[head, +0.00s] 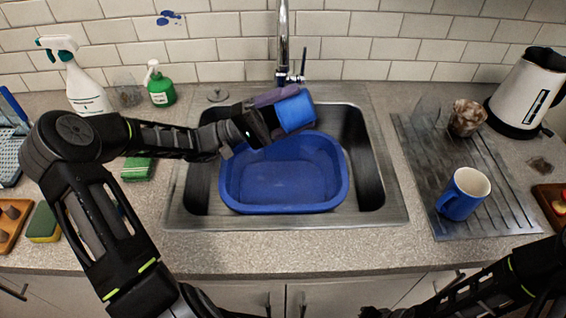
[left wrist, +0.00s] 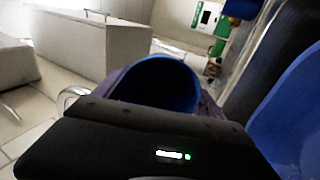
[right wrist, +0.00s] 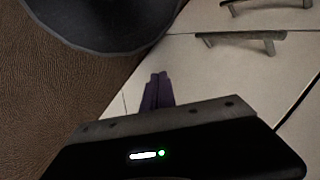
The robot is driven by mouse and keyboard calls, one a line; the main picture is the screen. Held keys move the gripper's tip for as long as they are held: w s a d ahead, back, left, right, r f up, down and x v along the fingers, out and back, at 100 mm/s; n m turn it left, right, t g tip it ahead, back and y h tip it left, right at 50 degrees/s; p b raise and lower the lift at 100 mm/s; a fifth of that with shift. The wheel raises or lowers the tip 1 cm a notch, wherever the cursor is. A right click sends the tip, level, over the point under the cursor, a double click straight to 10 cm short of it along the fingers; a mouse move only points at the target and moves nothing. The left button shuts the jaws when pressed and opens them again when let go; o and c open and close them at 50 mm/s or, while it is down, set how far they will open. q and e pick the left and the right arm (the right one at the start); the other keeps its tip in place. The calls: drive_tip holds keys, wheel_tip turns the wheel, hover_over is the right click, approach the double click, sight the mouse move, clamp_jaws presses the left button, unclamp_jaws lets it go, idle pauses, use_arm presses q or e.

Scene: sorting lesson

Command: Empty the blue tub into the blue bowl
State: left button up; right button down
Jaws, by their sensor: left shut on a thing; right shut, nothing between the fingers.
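The small blue tub (head: 297,111) is held tilted over the back part of the large blue bowl (head: 283,183), which sits in the sink. My left gripper (head: 276,97) is shut on the tub. In the left wrist view, the purple fingers lie on both sides of the tub (left wrist: 158,84), and the bowl (left wrist: 298,105) is at the right edge. The tub's contents cannot be made out. The visible floor of the bowl looks bare. My right gripper (right wrist: 157,92) is shut and empty, low in front of the cupboard doors.
The tap (head: 283,45) stands behind the sink (head: 180,212). A blue mug (head: 464,193) and a glass of brown stuff (head: 467,117) stand on the drainer right of it, near a kettle (head: 525,92). Spray bottle (head: 83,85), green bottle (head: 160,86) and sponges are left.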

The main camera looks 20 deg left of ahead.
use_arm(q)
drive_tip(key=shift+a+r+h, duration=0.15)
drive_tip(key=shift+r+h, duration=0.15)
drive_tip(key=shift+r, duration=0.1)
drive_tip(key=shift+s+a+r+t+h, duration=0.1)
drive_tip(key=shift+a+r+t+h, duration=0.05)
drive_tip(key=shift+r+t+h, duration=0.25)
drive_tip(key=shift+s+a+r+h, duration=0.1)
drive_tip(key=shift+a+r+h, duration=0.05)
drive_tip(key=shift+r+h, duration=0.15)
idle(0.6)
